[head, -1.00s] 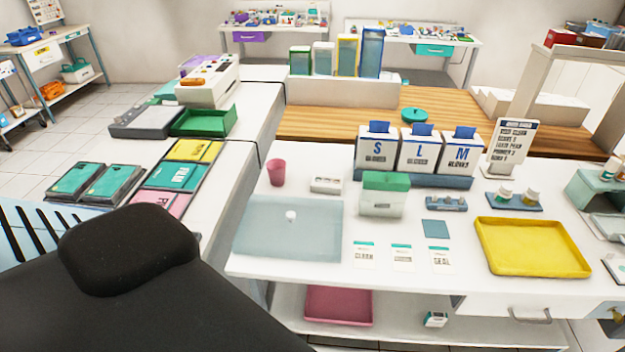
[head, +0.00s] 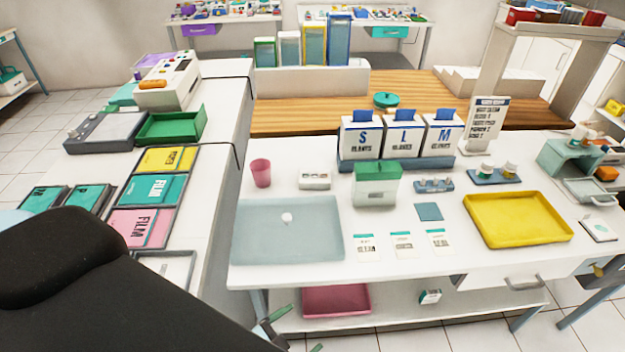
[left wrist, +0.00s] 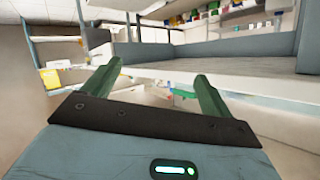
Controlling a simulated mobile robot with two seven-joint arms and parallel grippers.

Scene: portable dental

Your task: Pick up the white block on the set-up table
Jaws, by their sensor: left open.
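The white block (head: 314,180) is small, with dark marks on its face. It sits on the white set-up table (head: 400,270), between a pink cup (head: 261,173) and a white box with a green lid (head: 376,184). My left gripper (head: 299,329) shows at the bottom of the head view, low in front of the table's front edge and well short of the block. In the left wrist view its two green fingers (left wrist: 158,72) stand apart with nothing between them. The block cannot be made out in that view. My right gripper is not in view.
A pale blue tray (head: 290,250) with a small white knob lies in front of the block. Glove boxes (head: 400,140) stand behind. A yellow tray (head: 517,220) lies to the right. A lower shelf holds a pink tray (head: 336,300).

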